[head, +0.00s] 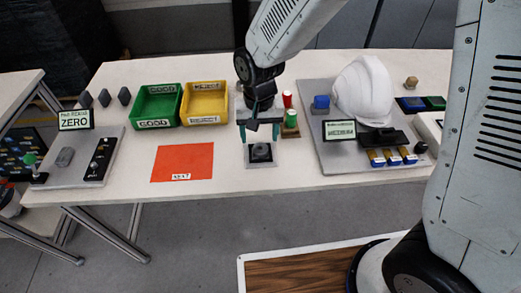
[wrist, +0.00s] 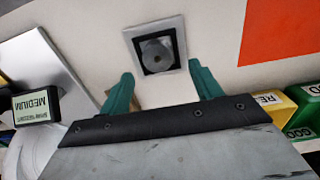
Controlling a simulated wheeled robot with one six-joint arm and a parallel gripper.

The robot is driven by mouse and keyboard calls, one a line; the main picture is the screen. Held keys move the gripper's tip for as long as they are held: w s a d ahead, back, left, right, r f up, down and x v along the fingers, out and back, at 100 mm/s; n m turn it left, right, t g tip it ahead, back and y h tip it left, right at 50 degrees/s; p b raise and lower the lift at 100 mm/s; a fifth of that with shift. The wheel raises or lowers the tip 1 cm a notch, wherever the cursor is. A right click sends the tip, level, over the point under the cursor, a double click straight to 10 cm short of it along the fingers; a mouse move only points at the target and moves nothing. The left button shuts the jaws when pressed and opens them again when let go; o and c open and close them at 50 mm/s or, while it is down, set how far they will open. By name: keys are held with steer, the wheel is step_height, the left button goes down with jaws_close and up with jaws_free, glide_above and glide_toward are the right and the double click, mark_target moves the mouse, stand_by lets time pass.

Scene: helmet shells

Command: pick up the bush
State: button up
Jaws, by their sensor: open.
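The bush appears to be the small grey round part (head: 261,151) in a square black holder with a pale rim on the table. It also shows in the wrist view (wrist: 156,52), near the top middle. My gripper (head: 259,134), with teal fingers, is open and points down above the holder. In the wrist view the fingertips (wrist: 161,76) are apart with nothing between them, and the bush lies just beyond them. I cannot tell the exact height of the fingers over it.
An orange mat (head: 183,163) lies left of the holder. Green (head: 142,115) and yellow (head: 220,104) bins stand behind it. Red (head: 287,99) and green (head: 291,119) cylinders stand close right of my gripper. A grey board (head: 318,150) with a white helmet shell (head: 363,92) is farther right.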

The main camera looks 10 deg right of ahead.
mark_target(261, 144)
step_height(261, 144, down, 4)
steer(key=shift+s+d+f, duration=0.1)
steer(key=shift+d+f, duration=0.05)
steer(key=c, duration=1.1)
